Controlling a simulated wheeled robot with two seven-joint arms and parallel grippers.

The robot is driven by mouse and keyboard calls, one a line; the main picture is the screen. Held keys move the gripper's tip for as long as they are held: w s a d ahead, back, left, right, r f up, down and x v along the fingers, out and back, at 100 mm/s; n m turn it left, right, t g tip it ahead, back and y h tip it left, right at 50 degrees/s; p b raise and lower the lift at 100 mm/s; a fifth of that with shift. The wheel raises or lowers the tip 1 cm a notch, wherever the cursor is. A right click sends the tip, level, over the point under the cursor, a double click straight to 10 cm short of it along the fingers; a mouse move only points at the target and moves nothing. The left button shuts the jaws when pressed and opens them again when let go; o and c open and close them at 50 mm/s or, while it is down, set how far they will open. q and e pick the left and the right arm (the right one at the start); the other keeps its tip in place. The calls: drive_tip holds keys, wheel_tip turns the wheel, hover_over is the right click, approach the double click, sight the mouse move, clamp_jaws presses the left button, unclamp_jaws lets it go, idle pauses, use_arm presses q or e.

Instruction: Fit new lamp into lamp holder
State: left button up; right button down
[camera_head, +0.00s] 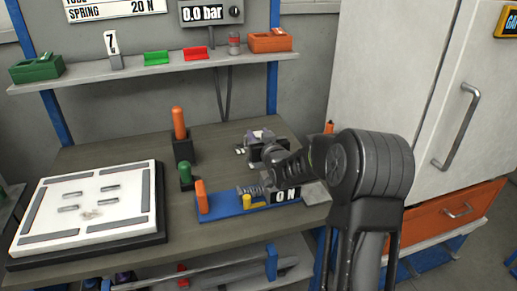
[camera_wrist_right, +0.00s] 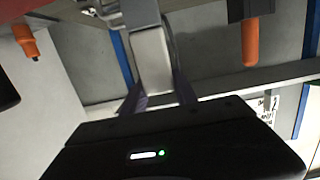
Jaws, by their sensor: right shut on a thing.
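My right gripper (camera_head: 262,139) reaches in from the right over the bench, low behind the blue base with the ON sign. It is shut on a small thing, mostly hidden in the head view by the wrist. In the right wrist view a light grey piece (camera_wrist_right: 151,58) shows at the fingers; I cannot tell whether it is the lamp. No lamp holder can be made out for certain. My left gripper is out of view.
The blue base (camera_head: 235,207) carries an orange upright, a spring and an ON sign (camera_head: 286,196). An orange-handled tool (camera_head: 179,123) stands in a black block. A white board (camera_head: 90,206) lies at left. A shelf (camera_head: 150,74) runs behind; a white cabinet (camera_head: 390,70) stands right.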

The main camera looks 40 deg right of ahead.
wheel_tip(320, 180, up, 4)
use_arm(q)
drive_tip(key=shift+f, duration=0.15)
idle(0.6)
